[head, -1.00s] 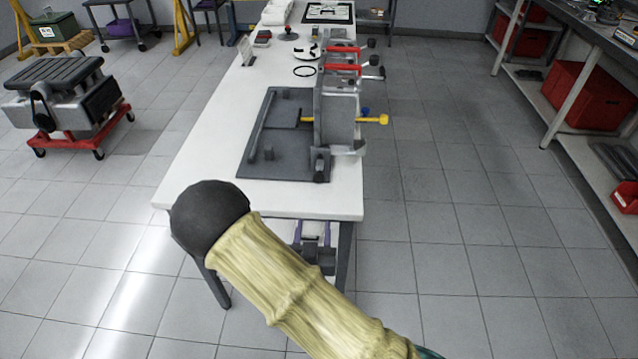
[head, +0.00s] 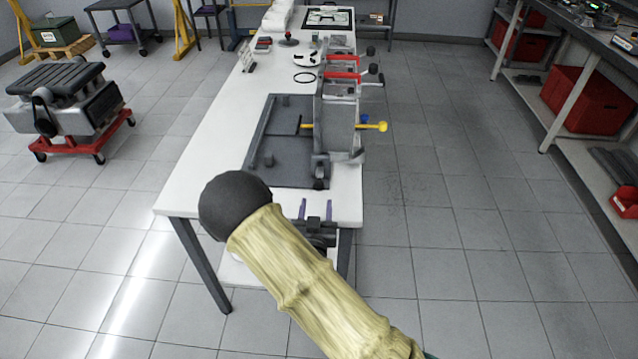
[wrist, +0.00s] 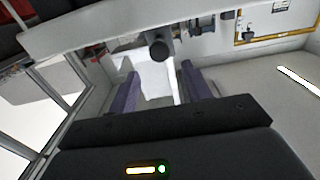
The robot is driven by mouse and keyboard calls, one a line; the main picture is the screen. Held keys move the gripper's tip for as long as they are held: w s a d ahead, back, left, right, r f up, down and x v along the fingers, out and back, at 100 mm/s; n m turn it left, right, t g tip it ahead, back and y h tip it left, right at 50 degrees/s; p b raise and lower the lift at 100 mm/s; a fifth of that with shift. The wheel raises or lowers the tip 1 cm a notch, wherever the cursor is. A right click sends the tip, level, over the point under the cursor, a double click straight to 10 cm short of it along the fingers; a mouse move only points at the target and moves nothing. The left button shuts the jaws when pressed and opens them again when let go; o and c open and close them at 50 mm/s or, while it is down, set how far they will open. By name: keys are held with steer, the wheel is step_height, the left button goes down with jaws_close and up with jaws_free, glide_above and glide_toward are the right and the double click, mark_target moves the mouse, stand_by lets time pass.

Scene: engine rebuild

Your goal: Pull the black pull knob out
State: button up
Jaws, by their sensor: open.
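The black pull knob (head: 319,184) is a small dark round end at the near foot of the grey upright fixture (head: 335,125). In the wrist view the knob (wrist: 160,48) faces me, beyond the fingertips and roughly centred between them. My gripper (head: 316,206) is at the table's near edge, its two purple fingers apart and pointing at the fixture. It is open and empty in the wrist view (wrist: 160,72), with a gap between it and the knob. My arm hides much of the gripper body in the head view.
The fixture stands on a dark grey tray (head: 262,140) on the white table (head: 205,150). A yellow knob (head: 382,126) and a blue knob (head: 364,119) stick out at its right. Red handles (head: 343,76) stand farther back. The floor right of the table is clear.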

mark_target(318, 187)
steer(key=w+p, duration=0.1)
steer(key=w, duration=0.7)
steer(key=shift+w+d, duration=0.15)
steer(key=shift+w, duration=0.1)
